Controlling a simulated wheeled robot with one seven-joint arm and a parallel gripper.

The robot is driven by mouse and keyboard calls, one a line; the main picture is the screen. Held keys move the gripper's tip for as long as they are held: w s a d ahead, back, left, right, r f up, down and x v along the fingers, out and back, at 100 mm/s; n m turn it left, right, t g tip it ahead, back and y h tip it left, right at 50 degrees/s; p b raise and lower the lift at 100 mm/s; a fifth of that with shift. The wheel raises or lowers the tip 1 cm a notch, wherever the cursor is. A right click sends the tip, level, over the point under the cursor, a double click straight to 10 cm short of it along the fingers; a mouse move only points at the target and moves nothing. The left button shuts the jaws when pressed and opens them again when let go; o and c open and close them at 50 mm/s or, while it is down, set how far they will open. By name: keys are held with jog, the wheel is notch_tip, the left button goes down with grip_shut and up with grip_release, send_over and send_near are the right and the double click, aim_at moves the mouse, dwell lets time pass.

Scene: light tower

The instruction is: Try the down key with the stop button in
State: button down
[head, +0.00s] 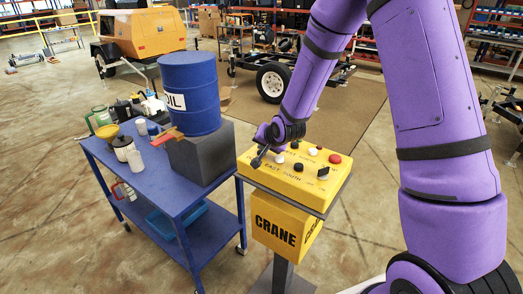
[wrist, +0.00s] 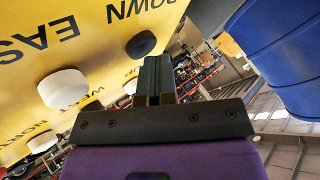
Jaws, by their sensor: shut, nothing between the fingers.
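The yellow crane control box (head: 285,187) stands on a post, with white and black buttons on its sloping top. The red stop button (head: 335,158) is at its far right; I cannot tell whether it is pressed in. My gripper (head: 257,161) is shut and empty, over the box's left end. In the wrist view, the fingertips (wrist: 154,62) are close to a black button (wrist: 141,45) beside the "DOWN" lettering; I cannot tell whether they touch it. A white button (wrist: 63,88) is left of them. My gripper hides part of the panel in the head view.
A blue cart (head: 150,168) stands left of the box, with a blue oil drum (head: 190,92) on a grey block (head: 203,153). A black switch (head: 323,173) is on the panel's right front. Open floor lies in front of the cart.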

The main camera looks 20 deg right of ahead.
jog(key=shift+r, duration=0.95)
jog(key=shift+r, duration=0.1)
jog(key=shift+r, duration=2.4)
